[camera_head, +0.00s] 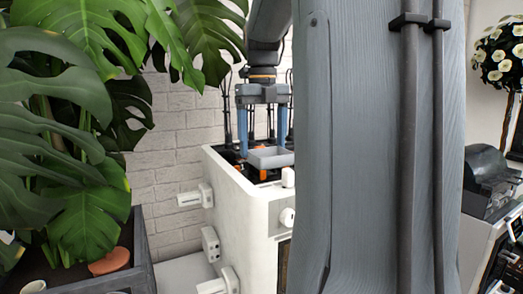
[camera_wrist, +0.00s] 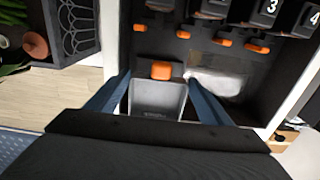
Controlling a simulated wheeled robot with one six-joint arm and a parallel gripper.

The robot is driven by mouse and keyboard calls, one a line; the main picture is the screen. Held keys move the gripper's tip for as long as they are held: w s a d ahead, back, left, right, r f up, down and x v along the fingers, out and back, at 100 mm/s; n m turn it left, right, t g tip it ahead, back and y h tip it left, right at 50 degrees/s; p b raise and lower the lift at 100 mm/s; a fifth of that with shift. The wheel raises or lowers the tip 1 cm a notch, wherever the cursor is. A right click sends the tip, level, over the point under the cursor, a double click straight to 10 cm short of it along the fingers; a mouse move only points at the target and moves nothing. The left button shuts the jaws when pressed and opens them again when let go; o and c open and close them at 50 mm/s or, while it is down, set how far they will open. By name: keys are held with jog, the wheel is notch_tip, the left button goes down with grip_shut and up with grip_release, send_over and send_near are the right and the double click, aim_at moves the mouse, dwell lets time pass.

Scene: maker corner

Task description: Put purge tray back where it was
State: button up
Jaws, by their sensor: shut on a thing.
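The purge tray (camera_head: 270,158) is a small light-grey open box at the top of a white machine (camera_head: 246,208). It also shows in the wrist view (camera_wrist: 157,100), with an orange block (camera_wrist: 161,70) at its far edge. My gripper (camera_head: 263,150) points down with its two blue fingers on either side of the tray, shut on it. In the wrist view the fingers (camera_wrist: 157,80) flank the tray's side walls. I cannot tell whether the tray rests on the machine or hangs just above it. Its right part is hidden in the head view.
The machine's dark open top holds several orange tabs (camera_wrist: 223,42) and numbered black units (camera_wrist: 268,10). A dark planter (camera_head: 141,255) with a large leafy plant stands at left. A grey column blocks the middle right of the head view. White knobs stick out from the machine's side.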

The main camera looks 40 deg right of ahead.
jog(key=shift+f+b, duration=3.05)
jog(key=shift+f, duration=0.45)
jog(key=shift+f, duration=0.4)
jog(key=o, duration=1.1)
jog(key=shift+r+b, duration=0.75)
jog(key=shift+r, duration=3.15)
